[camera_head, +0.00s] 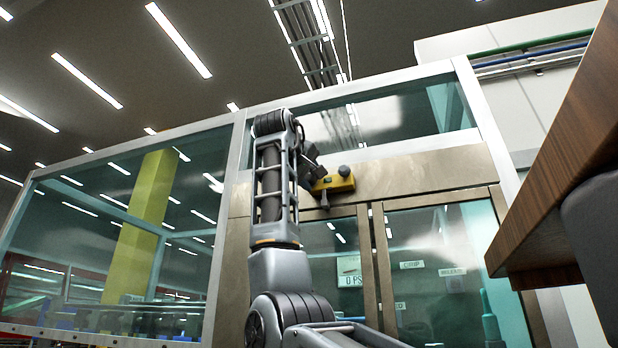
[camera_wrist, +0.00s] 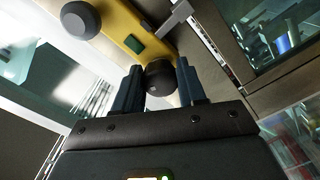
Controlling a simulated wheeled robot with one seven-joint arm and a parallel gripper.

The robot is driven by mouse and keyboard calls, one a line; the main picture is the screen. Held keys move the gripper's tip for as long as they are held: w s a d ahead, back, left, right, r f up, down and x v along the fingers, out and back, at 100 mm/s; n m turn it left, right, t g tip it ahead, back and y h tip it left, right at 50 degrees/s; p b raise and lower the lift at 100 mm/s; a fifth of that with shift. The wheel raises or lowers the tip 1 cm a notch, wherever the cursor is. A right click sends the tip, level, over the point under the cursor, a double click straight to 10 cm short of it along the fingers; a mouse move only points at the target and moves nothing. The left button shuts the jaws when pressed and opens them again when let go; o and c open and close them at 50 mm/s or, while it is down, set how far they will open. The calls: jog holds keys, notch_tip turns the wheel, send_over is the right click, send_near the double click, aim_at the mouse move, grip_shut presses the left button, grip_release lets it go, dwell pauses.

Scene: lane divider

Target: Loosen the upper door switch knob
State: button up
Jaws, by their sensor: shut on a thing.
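A yellow switch box (camera_head: 336,187) is mounted on the metal beam above the glass doors, and it fills the top of the wrist view (camera_wrist: 118,24). My gripper (camera_wrist: 159,66) is at the box, its two dark fingers on either side of a round black knob (camera_wrist: 160,80) and shut on it. A second, grey round knob (camera_wrist: 80,19) stands free on the box, left of my gripper in the wrist view; it also shows in the head view (camera_head: 344,171). In the head view my gripper (camera_head: 311,176) covers the held knob.
A metal lever (camera_wrist: 177,15) sticks out beside the box. Glass doors (camera_head: 440,270) with metal frames are below it, and a glass-walled cabinet (camera_head: 110,230) is at left. A brown wooden edge (camera_head: 560,150) juts in at right.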

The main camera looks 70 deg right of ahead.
jog(key=n, duration=0.4)
jog(key=shift+d+n, duration=0.1)
jog(key=shift+n, duration=0.2)
dwell(0.3)
jog(key=o, duration=1)
jog(key=shift+o, duration=0.2)
jog(key=a+b, duration=0.3)
jog(key=a, duration=0.4)
jog(key=shift+s+a, duration=0.3)
jog(key=shift+a, duration=0.1)
